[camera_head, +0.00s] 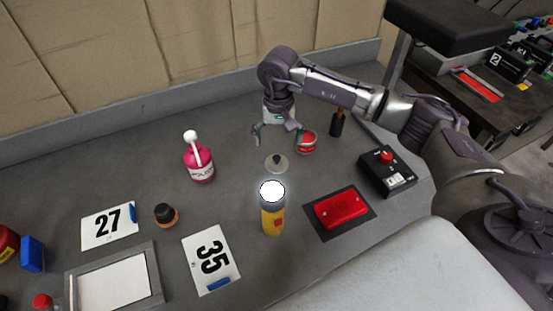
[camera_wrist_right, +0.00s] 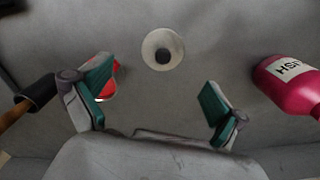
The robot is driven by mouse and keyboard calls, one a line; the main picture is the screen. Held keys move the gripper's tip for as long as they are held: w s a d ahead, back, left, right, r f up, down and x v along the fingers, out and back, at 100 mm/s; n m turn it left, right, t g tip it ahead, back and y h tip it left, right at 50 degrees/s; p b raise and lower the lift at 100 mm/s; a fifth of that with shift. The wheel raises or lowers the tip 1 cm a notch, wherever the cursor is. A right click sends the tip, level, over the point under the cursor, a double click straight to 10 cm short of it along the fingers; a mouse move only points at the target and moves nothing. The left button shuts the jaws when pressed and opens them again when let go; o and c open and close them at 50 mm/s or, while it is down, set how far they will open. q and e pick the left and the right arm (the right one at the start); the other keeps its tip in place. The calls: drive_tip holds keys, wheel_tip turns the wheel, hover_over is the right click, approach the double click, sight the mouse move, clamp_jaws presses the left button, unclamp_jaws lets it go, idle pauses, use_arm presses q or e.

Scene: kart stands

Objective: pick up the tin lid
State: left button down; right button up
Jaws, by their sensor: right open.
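The tin lid (camera_head: 269,166) is a small pale grey disc with a dark knob on top. It lies flat on the grey bench, and it also shows in the right wrist view (camera_wrist_right: 150,55) at the upper middle. My right gripper (camera_head: 279,134) is open and empty above the bench, just behind the lid. In the right wrist view its spread green-padded fingers (camera_wrist_right: 157,85) sit below the lid in the picture, with nothing between them. The lid is uncovered in both views. My left gripper is not in view.
A red round object (camera_head: 307,142) stands close by the right gripper's finger. A pink bottle (camera_head: 199,171) stands left of the lid, a yellow flashlight (camera_head: 272,222) in front. A dark-handled tool (camera_head: 337,124), black box (camera_head: 388,173) and red light (camera_head: 341,209) lie right.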

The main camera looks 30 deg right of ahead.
sight(277, 157)
drive_tip(key=shift+f, duration=0.95)
drive_tip(key=shift+a+f+p, duration=0.15)
drive_tip(key=shift+f+p, duration=0.4)
drive_tip(key=shift+p, duration=0.05)
wheel_tip(277, 157, down, 4)
drive_tip(key=shift+w+r+p, duration=0.1)
drive_tip(key=shift+r+p, duration=0.1)
drive_tip(key=shift+p, duration=0.6)
drive_tip(key=shift+f, duration=0.4)
drive_tip(key=shift+c, duration=0.3)
clamp_jaws()
